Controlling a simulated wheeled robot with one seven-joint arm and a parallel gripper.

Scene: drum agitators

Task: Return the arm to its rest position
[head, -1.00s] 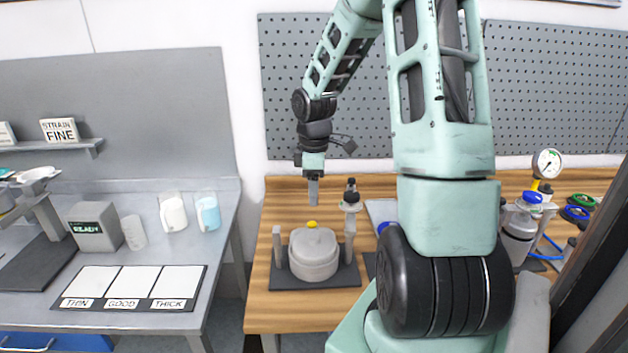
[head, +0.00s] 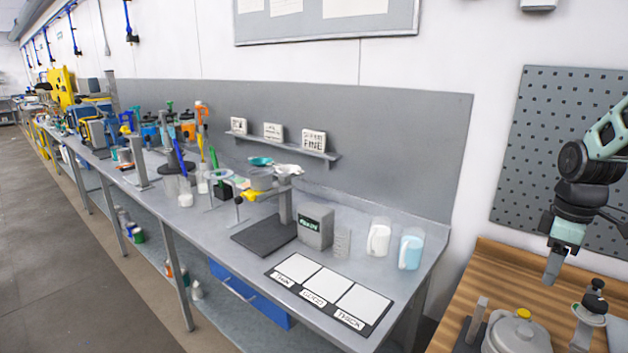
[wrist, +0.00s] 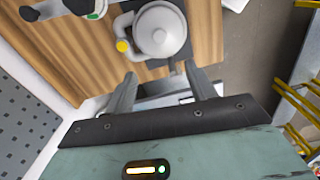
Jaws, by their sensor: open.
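My gripper (head: 553,266) hangs at the right of the head view, fingers pointing down, above the wooden bench. In the wrist view my gripper (wrist: 165,92) shows two fingers spread apart with nothing between them, so it is open. A grey lidded pot (head: 517,335) with a yellow knob stands below and to the left of it in the head view, cut off by the bottom edge. The pot also shows in the wrist view (wrist: 161,35), beyond the fingertips and apart from them.
A wooden bench (head: 485,275) is under my gripper, with a pegboard (head: 530,150) behind. A post with a black knob (head: 593,303) stands beside the pot. Left is a grey bench with a mat of three white cards (head: 330,287), a READY box (head: 315,228) and two jugs (head: 411,249).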

